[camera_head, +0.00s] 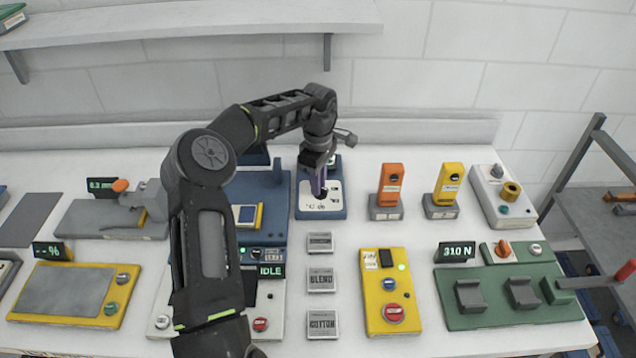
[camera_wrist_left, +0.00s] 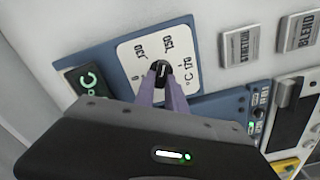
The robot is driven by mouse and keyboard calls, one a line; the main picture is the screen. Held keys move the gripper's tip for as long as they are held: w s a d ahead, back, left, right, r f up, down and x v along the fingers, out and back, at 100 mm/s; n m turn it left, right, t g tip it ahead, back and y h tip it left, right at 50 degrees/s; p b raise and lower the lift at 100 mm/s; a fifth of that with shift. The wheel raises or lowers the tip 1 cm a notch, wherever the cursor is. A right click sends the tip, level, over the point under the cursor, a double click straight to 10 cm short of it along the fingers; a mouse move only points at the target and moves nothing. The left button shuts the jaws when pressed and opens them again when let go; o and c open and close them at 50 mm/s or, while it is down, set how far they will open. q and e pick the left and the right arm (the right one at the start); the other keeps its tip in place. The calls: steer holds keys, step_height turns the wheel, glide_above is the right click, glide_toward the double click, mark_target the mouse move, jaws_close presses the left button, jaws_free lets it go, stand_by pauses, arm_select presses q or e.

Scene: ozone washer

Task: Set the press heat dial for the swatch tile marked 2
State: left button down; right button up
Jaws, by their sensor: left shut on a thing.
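The heat dial is a black knob (camera_wrist_left: 163,72) with a pale pointer line, on a white plate (camera_wrist_left: 135,52) printed with numbers and °C. The plate sits on a blue box (camera_head: 333,211) at the back middle of the table. My left gripper (camera_head: 319,188) reaches down to it and is shut on the knob; its purple fingers also show in the left wrist view (camera_wrist_left: 162,88). In the head view the arm and fingers hide most of the knob. Grey tiles stand in a column: one reads BLEND (camera_head: 320,280), one COTTON (camera_head: 322,325), one STRETCH (camera_wrist_left: 239,45). I see no tile marked 2.
A green °C display (camera_wrist_left: 88,78) is partly hidden by my gripper. A blue press (camera_head: 268,190) stands left of the dial box, with an IDLE display (camera_head: 270,271) in front. Orange (camera_head: 390,186) and yellow (camera_head: 447,190) upright devices stand to the right.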

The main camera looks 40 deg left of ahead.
stand_by(0.4)
arm_select(q)
steer(key=c, duration=1.4)
jaws_free()
steer(key=shift+r, duration=0.1)
steer(key=shift+r, duration=3.8)
